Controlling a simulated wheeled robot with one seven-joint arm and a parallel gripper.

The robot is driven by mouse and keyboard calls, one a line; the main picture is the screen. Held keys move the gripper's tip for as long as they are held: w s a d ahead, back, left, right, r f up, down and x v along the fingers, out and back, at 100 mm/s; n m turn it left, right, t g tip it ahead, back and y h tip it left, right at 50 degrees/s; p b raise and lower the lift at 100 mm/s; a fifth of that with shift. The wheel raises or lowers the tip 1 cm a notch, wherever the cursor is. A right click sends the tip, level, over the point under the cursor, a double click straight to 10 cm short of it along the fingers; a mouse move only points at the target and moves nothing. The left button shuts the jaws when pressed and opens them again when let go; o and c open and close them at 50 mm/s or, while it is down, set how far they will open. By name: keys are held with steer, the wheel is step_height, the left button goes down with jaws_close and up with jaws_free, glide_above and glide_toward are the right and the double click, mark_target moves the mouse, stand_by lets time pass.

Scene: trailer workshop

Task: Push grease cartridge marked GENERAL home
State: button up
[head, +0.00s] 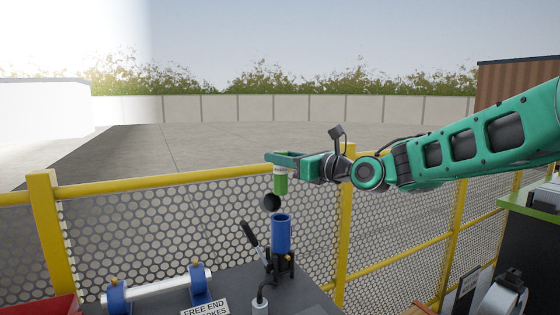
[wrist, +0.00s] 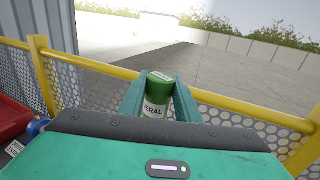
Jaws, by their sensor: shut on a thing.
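The green grease cartridge (head: 281,183) with a white label is held upright in my gripper (head: 283,158). In the wrist view the cartridge (wrist: 158,95) sits between my two green fingers, and its label reads "...ERAL", with the rest hidden. The blue barrel (head: 281,233) of a grease gun stands upright in a black holder on the dark bench top. The cartridge hangs above the barrel, with a visible gap between them. A black round cap (head: 271,202) sits tilted just above and left of the barrel's mouth. A black lever (head: 250,234) leans beside the barrel.
A white roller on blue stands (head: 158,288) lies at the bench's left, by a "FREE END" sign (head: 206,307). A red bin (head: 50,306) is at lower left. A yellow-railed mesh fence (head: 200,176) runs behind the bench. A green-topped counter (head: 528,207) stands at right.

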mark_target(286, 179)
steer(key=shift+s+d, duration=0.1)
steer(key=shift+f, duration=2.85)
step_height(286, 179, down, 10)
steer(key=shift+f, duration=0.15)
stand_by(4.0)
steer(key=o, duration=1.2)
steer(key=shift+s, duration=0.1)
